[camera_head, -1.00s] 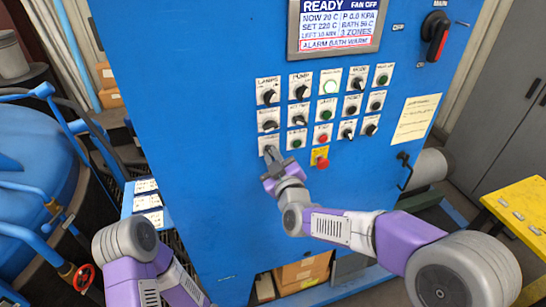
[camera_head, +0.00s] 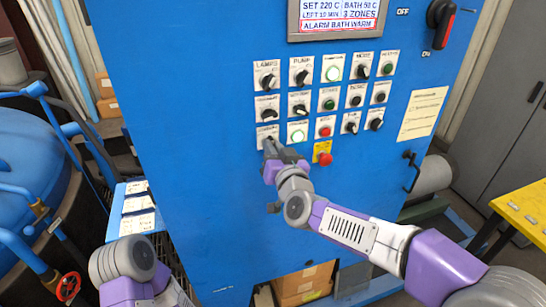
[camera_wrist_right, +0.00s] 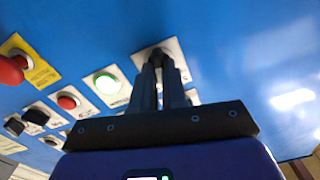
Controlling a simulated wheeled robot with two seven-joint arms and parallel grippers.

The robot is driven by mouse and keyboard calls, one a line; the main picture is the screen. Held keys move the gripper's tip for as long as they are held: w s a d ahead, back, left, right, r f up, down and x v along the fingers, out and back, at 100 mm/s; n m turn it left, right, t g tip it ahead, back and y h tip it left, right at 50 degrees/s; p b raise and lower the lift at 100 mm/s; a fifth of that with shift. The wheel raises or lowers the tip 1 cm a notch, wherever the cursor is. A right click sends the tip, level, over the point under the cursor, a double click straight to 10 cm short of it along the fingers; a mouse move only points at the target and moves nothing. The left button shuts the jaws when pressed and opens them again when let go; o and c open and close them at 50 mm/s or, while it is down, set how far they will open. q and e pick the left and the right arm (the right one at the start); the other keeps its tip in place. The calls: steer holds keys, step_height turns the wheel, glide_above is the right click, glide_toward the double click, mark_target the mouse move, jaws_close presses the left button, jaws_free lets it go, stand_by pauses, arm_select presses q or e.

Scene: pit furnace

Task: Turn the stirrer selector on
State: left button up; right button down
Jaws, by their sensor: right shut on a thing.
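The selector gripped in the bottom-left of the panel's switch grid sits on a white plate (camera_head: 267,131); its label is too small to read surely, so I cannot confirm it is the stirrer's. My right gripper (camera_head: 270,146) is shut on the selector knob (camera_wrist_right: 157,60) and hides most of it; the knob's exact angle cannot be told. The round green lamp (camera_head: 297,131) just right of it is lit, and shows lit in the right wrist view (camera_wrist_right: 107,84). My left gripper is out of view; only part of my left arm shows.
Several selectors and buttons fill the blue panel, close to the gripper. A red mushroom button (camera_head: 325,159) on a yellow plate is at lower right. A display (camera_head: 338,18) is above, a main switch (camera_head: 440,22) at upper right, and a yellow table (camera_head: 520,205) at right.

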steer(key=shift+m+b, duration=0.9)
steer(key=shift+m, duration=0.6)
steer(key=c, duration=1.2)
jaws_free()
steer(key=shift+o, duration=0.2)
steer(key=v, duration=0.7)
steer(key=shift+s, duration=0.25)
steer(key=shift+w+d, duration=0.1)
